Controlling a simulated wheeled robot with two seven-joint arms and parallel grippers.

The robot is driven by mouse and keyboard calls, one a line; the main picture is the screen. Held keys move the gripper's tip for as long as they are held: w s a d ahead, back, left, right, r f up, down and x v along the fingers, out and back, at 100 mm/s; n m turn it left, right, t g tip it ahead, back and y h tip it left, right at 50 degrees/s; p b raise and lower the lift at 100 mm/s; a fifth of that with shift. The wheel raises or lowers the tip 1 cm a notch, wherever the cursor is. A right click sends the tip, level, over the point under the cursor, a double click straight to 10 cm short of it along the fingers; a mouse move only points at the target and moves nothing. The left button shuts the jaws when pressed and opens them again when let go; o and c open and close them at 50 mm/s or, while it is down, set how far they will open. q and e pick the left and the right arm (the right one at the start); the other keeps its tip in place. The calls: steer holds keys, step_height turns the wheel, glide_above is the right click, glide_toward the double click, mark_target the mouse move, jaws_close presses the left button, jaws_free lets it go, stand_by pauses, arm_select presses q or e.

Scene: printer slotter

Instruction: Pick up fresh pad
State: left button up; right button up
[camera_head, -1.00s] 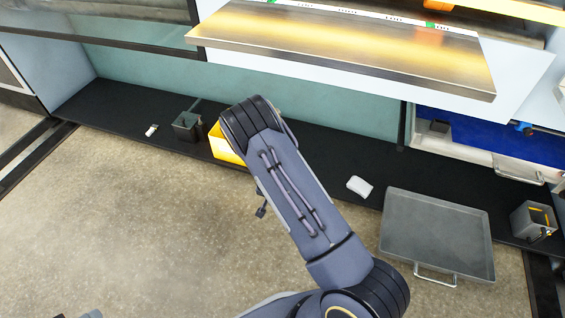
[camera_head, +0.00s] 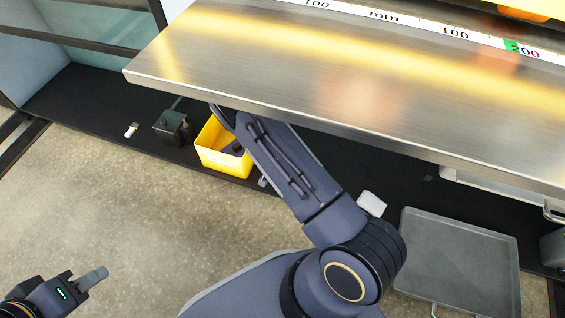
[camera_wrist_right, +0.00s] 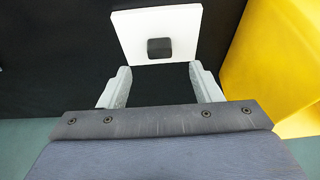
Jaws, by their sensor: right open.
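A white square pad (camera_wrist_right: 157,33) with a black block-shaped knob (camera_wrist_right: 158,47) lies on the black surface in the right wrist view. My right gripper (camera_wrist_right: 161,84) is open, its two grey fingers spread just short of the pad, with the knob between and beyond their tips. The fingers hold nothing. In the head view my right arm hides the right gripper, and I cannot make out this pad there. My left gripper (camera_head: 92,279) is low at the left over the floor, apart from everything; its jaw opening is unclear.
A yellow bin (camera_head: 212,158) stands close to the pad; its wall (camera_wrist_right: 272,60) fills the right of the wrist view. A metal shelf (camera_head: 300,75) overhangs my right arm. A white item (camera_head: 371,203), a grey tray (camera_head: 460,262) and a dark box (camera_head: 171,127) are nearby.

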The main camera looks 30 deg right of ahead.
steer(key=b+x, duration=0.4)
steer(key=x, duration=0.3)
steer(key=shift+f, duration=0.15)
steer(key=shift+d, duration=0.1)
steer(key=shift+c, duration=0.5)
steer(key=c, duration=1)
